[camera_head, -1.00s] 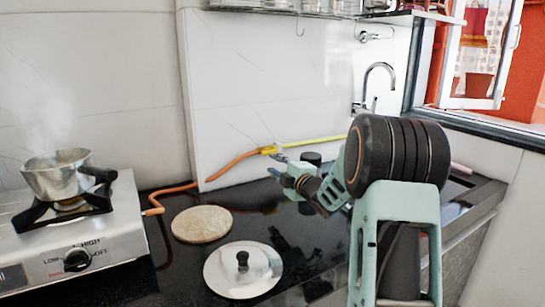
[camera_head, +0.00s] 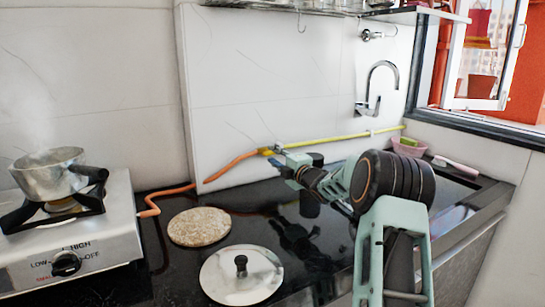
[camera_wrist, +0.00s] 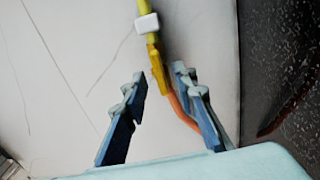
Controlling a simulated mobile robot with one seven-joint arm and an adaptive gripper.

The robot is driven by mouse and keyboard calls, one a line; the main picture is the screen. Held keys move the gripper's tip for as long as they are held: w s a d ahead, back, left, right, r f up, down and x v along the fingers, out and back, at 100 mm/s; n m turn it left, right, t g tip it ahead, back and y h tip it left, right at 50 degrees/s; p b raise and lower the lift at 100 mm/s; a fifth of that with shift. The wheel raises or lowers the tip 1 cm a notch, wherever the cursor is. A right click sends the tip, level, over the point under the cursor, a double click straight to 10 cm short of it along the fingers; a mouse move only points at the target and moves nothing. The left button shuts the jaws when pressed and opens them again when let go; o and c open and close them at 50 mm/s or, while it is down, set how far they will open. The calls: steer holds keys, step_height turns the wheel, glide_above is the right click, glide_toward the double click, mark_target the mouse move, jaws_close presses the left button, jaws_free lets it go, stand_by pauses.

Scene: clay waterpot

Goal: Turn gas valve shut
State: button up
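The yellow gas valve (camera_head: 266,151) sits low on the white wall, where the orange hose (camera_head: 230,166) meets the yellow pipe (camera_head: 335,139). In the wrist view the yellow valve piece (camera_wrist: 160,73) runs roughly in line with the pipe, below a white clip. My gripper (camera_head: 279,162) is close to the valve at the wall. In the wrist view its two blue fingers are spread, with the valve piece between their tips and a gap on each side. The head view does not show the valve's handle clearly.
A steaming pot (camera_head: 47,178) stands on the gas stove (camera_head: 90,240) at left. A round board (camera_head: 199,227) and a metal lid (camera_head: 241,276) lie on the black counter below my arm. A tap (camera_head: 377,88) and a pink basket (camera_head: 408,148) are at right.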

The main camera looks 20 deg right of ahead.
steer(key=shift+w+a, duration=0.15)
steer(key=shift+w, duration=0.65)
jaws_close()
